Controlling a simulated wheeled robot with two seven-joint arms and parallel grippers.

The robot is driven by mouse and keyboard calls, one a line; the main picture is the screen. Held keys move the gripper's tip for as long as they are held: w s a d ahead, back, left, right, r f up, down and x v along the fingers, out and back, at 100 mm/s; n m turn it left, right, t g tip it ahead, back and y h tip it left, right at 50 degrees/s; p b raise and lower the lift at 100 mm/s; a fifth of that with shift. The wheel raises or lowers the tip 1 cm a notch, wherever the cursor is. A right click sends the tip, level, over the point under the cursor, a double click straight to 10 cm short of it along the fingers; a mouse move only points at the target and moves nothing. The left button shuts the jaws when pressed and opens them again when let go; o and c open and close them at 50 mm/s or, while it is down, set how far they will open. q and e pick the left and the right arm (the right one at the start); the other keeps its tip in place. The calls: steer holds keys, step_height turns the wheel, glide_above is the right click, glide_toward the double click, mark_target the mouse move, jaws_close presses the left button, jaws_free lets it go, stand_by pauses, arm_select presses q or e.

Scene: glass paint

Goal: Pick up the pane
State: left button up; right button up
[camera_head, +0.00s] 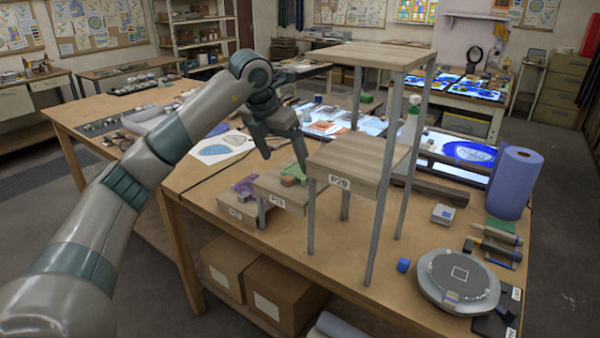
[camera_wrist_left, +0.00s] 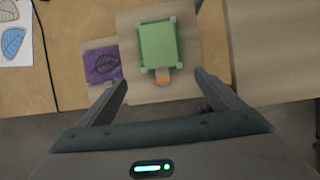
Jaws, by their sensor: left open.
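A green pane (camera_wrist_left: 160,44) with pale corner supports and an orange patch at its near edge lies on a wooden step. In the head view the green pane (camera_head: 294,172) shows on the middle step, labelled P23 or similar. A purple pane (camera_wrist_left: 101,64) with a dark leaf drawing lies on the lower step to its left; it also shows in the head view (camera_head: 246,186). My left gripper (camera_head: 284,163) is open above the middle step. In the left wrist view its fingers (camera_wrist_left: 161,82) are spread, with the green pane just beyond and between them, apart from both. My right gripper is out of view.
A taller wooden step marked P29 (camera_head: 355,157) and a higher shelf (camera_head: 372,55) on metal legs stand close right of my left gripper.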

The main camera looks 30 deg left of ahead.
mark_target(290, 176)
arm_select(q)
steer(key=shift+w+f+p, duration=0.1)
steer(key=shift+f+p, duration=0.35)
steer(key=p+x, duration=0.2)
steer(key=x, duration=0.1)
steer(key=shift+d+f, duration=0.15)
steer(key=shift+f, duration=0.45)
steer(key=c, duration=1.2)
